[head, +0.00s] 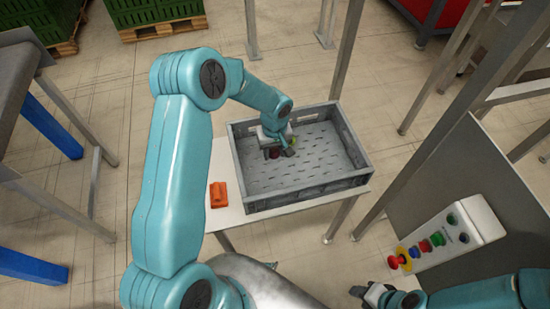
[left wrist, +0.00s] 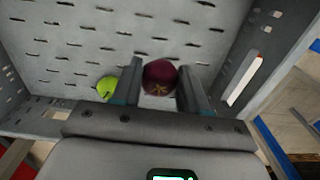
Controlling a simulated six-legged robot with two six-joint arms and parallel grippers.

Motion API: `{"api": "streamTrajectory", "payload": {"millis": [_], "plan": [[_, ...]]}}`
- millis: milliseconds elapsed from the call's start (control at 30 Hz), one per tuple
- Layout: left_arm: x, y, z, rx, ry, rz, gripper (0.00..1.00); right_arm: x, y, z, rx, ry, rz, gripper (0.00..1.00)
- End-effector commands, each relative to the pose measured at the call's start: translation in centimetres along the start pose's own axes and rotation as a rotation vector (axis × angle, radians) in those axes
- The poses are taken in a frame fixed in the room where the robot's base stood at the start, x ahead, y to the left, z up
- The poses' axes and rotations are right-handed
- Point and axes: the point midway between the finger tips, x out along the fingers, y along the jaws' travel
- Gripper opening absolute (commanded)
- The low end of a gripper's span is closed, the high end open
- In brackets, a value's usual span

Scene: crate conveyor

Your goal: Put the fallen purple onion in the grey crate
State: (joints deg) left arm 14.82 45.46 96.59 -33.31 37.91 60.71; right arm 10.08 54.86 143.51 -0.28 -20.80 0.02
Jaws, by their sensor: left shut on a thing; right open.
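The purple onion (left wrist: 160,76) is between the fingers of my left gripper (left wrist: 157,92) in the left wrist view, and the fingers are shut on it. In the head view my left gripper (head: 279,150) reaches into the left part of the grey crate (head: 320,194), and the onion (head: 274,154) shows small and dark at the fingers. I cannot tell whether the onion touches the crate floor. My right gripper (head: 372,293) is open and empty at the bottom of the head view, away from the crate.
A yellow-green round item (left wrist: 107,87) lies in the crate beside the left gripper. An orange object (head: 218,194) lies on the white table (head: 230,225) left of the crate. A control box with coloured buttons (head: 450,238) stands at right. Metal posts stand around the crate.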

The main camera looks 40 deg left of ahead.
Motion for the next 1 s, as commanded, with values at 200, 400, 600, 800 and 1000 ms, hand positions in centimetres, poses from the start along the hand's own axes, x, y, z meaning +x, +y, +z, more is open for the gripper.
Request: {"api": "streamTrajectory", "payload": {"millis": [200,400,600,800,1000], "plan": [[2.6,0.1,-0.1,-0.001,-0.001,-0.001,0.14,-0.1,0.0,0.0,0.000,0.000,0.000,0.43],[5.3,0.2,-0.4,-0.001,0.001,0.000,0.14,-0.2,-0.1,0.0,0.000,0.000,0.000,0.43],[5.5,0.2,-0.4,-0.001,0.002,0.000,0.14,-0.2,-0.1,0.0,0.000,0.000,0.000,0.43],[5.8,0.2,-0.4,-0.001,0.002,0.001,0.14,0.3,0.1,0.0,0.000,0.000,0.000,0.43],[5.7,0.2,-0.4,-0.001,0.002,0.000,0.69,0.2,0.1,0.0,0.000,0.000,0.000,0.43]]}}
